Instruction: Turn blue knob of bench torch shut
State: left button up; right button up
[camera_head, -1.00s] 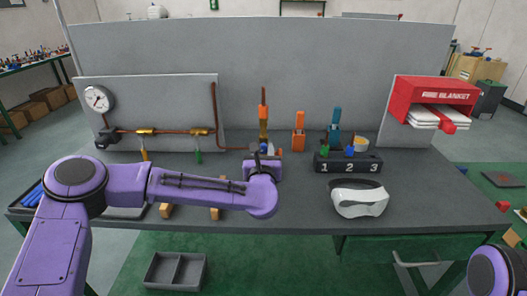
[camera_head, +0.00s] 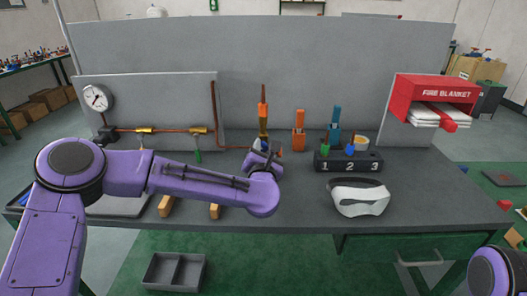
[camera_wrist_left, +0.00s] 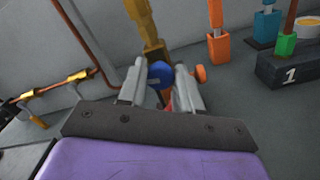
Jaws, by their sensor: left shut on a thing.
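The bench torch (camera_head: 263,110) stands upright near the back panel, with a brass body and an orange upper part. In the left wrist view its yellow body (camera_wrist_left: 145,25) rises behind the fingers. My left gripper (camera_wrist_left: 160,88) is shut on the blue knob (camera_wrist_left: 160,73), which sits between the two grey fingers. A red-orange knob (camera_wrist_left: 200,74) shows just right of the right finger. In the head view my left wrist hides most of the torch's base. My right gripper is out of view; only part of my right arm shows at the lower right.
A copper pipe line with a gauge (camera_head: 97,97) stands to the left. An orange holder (camera_head: 299,138) and a black numbered block (camera_head: 348,163) are to the right. White goggles (camera_head: 358,197) lie in front of the block. A red fire blanket box (camera_head: 432,92) is at the right.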

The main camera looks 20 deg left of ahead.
pick_arm(q)
jog(key=m, duration=0.3)
jog(key=shift+d+m, duration=0.1)
jog(key=shift+m, duration=0.3)
jog(key=m, duration=0.3)
jog(key=shift+m+p, duration=0.3)
jog(key=shift+p, duration=0.05)
jog(key=m+p, duration=0.1)
jog(key=m, duration=0.4)
jog(key=shift+f+m+p, duration=0.2)
jog(key=shift+m+p, duration=0.4)
jog(key=shift+m, duration=1.1)
jog(key=shift+f, duration=0.1)
jog(key=o, duration=1)
jog(key=shift+o, duration=0.2)
jog(key=shift+d, duration=0.1)
